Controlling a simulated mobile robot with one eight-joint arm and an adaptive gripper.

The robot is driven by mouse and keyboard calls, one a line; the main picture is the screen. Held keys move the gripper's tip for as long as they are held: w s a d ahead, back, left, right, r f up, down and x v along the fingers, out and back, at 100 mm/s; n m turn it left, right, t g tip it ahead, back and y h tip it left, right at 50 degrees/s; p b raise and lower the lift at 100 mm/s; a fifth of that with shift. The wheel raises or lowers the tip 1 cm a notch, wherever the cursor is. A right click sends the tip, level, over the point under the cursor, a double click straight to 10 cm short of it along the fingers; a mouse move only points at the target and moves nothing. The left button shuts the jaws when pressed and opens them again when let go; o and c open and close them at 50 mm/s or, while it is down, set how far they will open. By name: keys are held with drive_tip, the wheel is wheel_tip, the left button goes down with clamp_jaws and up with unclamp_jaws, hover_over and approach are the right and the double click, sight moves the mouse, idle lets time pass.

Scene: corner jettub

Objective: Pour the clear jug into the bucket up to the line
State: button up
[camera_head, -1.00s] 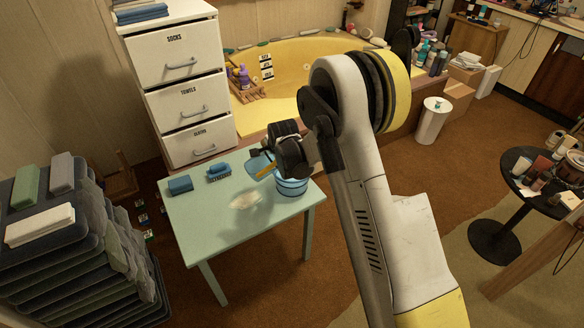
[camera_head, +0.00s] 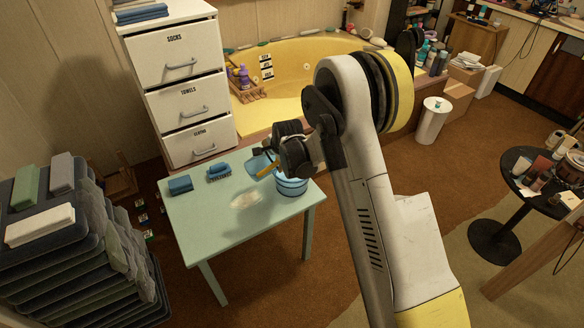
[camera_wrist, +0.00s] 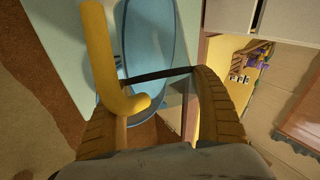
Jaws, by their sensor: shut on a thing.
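A clear bluish jug (camera_head: 257,164) with a yellow handle (camera_head: 266,171) hangs tilted above the table, at the upper left of the bucket's rim. My gripper (camera_head: 278,154) is shut on the jug at its handle side. In the wrist view the yellow handle (camera_wrist: 103,55) stands between my finger pads, nearer the left one. The blue bucket (camera_head: 292,187) stands upright on the pale green table (camera_head: 215,235); my gripper partly covers its top. Its line and the liquid level inside cannot be made out. I cannot tell whether liquid is flowing.
A pale patch (camera_head: 246,200) lies on the table left of the bucket. A blue block (camera_head: 180,185) and a blue brush (camera_head: 219,171) lie at its back. White drawers (camera_head: 185,85) stand behind left, the yellow tub (camera_head: 300,65) behind. The table's front is clear.

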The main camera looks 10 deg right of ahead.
sight(257, 164)
drive_tip(key=shift+d+f+y, duration=0.2)
drive_tip(key=shift+y, duration=0.2)
idle(1.5)
drive_tip(key=shift+a+r+h, duration=0.25)
drive_tip(key=shift+a+h, duration=0.05)
drive_tip(key=h, duration=0.1)
drive_tip(key=a+r+n+h, duration=0.1)
drive_tip(key=shift+s+r+h, duration=0.1)
drive_tip(key=shift+h, duration=0.2)
drive_tip(key=shift+d, duration=0.2)
drive_tip(key=a+f+h, duration=0.1)
drive_tip(key=a+f+n+t+h, duration=0.1)
drive_tip(key=a+h, duration=0.1)
drive_tip(key=a+f+h, duration=0.1)
drive_tip(key=h, duration=0.1)
drive_tip(key=shift+s+a+n, duration=0.25)
drive_tip(key=shift+a+n, duration=0.15)
drive_tip(key=f, duration=0.1)
drive_tip(key=a+f+t+h, duration=0.1)
drive_tip(key=f+n+h, duration=0.1)
drive_tip(key=shift+s+a+f, duration=0.1)
drive_tip(key=shift+a+f, duration=0.15)
drive_tip(key=shift+a, duration=0.15)
drive_tip(key=shift+a+f+t+h, duration=0.4)
drive_tip(key=shift+f+h, duration=0.1)
drive_tip(key=shift+f, duration=0.15)
